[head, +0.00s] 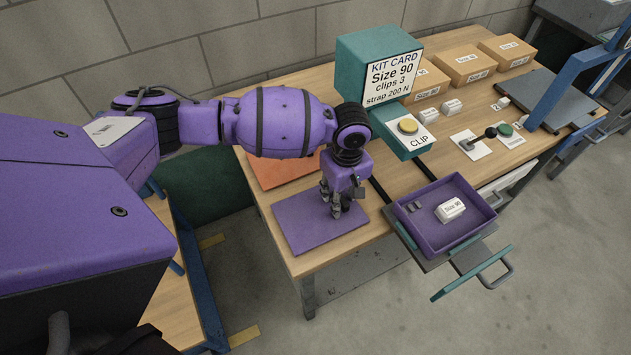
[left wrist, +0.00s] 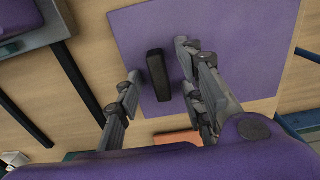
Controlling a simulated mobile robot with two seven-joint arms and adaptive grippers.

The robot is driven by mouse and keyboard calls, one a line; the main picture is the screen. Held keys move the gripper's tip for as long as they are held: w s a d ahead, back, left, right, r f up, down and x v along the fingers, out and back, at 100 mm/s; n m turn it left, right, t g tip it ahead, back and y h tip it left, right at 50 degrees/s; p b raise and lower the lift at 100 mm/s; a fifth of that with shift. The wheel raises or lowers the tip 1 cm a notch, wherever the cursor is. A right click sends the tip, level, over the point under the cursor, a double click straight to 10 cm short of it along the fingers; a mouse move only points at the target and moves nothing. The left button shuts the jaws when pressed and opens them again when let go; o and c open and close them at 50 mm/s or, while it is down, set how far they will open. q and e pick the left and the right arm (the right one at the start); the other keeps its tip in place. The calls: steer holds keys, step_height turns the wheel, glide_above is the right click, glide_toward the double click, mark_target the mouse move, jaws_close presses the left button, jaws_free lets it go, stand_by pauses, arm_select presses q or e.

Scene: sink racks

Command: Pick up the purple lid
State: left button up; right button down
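The purple lid (head: 305,225) lies flat on the wooden table near its front edge. In the left wrist view the lid (left wrist: 240,45) shows a dark bar-shaped handle (left wrist: 158,76) on top. My left gripper (head: 338,208) is low over the right part of the lid. In the left wrist view its fingers (left wrist: 156,68) are spread on both sides of the handle, with visible gaps. It is open and empty. Whether the fingertips touch the lid cannot be told. The handle is hard to make out behind the gripper in the head view. My right gripper is not in view.
A purple tray (head: 463,238) holding a white "Size 90" block (head: 450,211) and small grey clips is right of the lid. An orange panel (head: 270,175) lies behind it. A teal kit card box (head: 375,65) and CLIP button (head: 408,126) stand at the back.

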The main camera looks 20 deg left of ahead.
arm_select(q)
jaws_close()
stand_by(0.4)
steer(key=shift+w+r, duration=0.1)
steer(key=shift+r, duration=0.05)
